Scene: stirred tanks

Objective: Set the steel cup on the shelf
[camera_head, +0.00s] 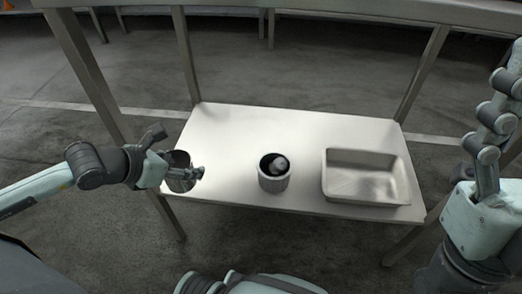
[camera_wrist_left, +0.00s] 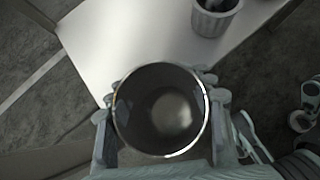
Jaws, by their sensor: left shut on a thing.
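The steel cup (camera_head: 178,171) is at the left end of the white shelf (camera_head: 230,125) in the head view. My left gripper (camera_head: 190,173) is shut on the cup from the left side. In the left wrist view the cup (camera_wrist_left: 161,110) is upright with its open mouth toward the camera, and it looks empty. The gripper's fingers (camera_wrist_left: 158,115) lie on both sides of it. The cup overlaps the shelf's front left edge in the picture; I cannot tell whether its base touches the surface. My right gripper is not in view; only the right arm shows.
A grey ribbed container (camera_head: 273,180) with a pale object inside stands mid-shelf. A shallow metal tray (camera_head: 365,200) is at the right. Metal posts (camera_head: 187,55) rise at the corners, under an upper shelf edge (camera_head: 300,14). The back left of the shelf is clear.

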